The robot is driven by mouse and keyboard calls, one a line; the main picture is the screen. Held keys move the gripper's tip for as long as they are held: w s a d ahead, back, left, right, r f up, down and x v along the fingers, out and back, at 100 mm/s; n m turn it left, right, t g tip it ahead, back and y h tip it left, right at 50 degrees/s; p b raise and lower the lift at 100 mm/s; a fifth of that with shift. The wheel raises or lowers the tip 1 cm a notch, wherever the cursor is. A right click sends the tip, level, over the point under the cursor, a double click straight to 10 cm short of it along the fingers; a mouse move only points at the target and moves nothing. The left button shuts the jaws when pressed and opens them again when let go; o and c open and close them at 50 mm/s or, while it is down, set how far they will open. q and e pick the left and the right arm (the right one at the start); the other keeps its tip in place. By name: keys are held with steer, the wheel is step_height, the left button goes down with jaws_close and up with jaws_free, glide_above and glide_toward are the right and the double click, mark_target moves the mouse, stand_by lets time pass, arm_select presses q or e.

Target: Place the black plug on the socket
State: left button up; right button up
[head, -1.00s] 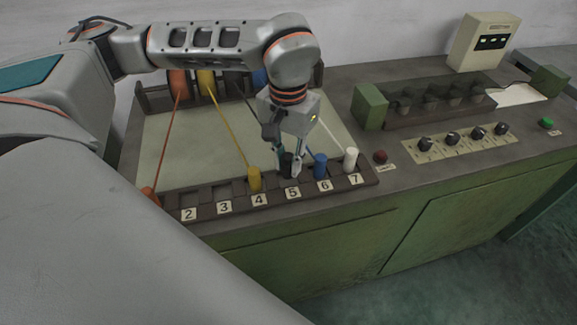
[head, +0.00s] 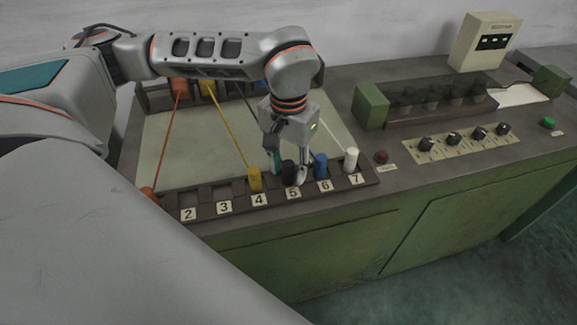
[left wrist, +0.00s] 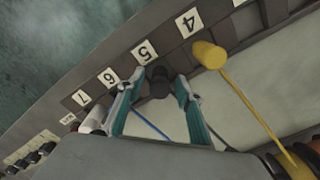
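The black plug (head: 289,173) stands upright in the socket row behind the label 5 (head: 293,193). It also shows in the left wrist view (left wrist: 158,82), between my fingers. My left gripper (head: 288,170) is open around the black plug, one finger on each side. In the left wrist view the fingertips (left wrist: 159,84) look slightly apart from the plug. The plug's base and the socket under it are hidden. My right gripper is in neither view.
A yellow plug (head: 255,179) stands at 4, a blue plug (head: 320,166) at 6 and a white plug (head: 351,159) at 7, close by. The places at 2 and 3 look empty.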

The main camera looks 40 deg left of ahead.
mark_target(289, 163)
arm_select(q)
step_height(289, 163, up, 12)
steer(key=p, duration=0.1)
steer(key=shift+d, duration=0.1)
stand_by(0.8)
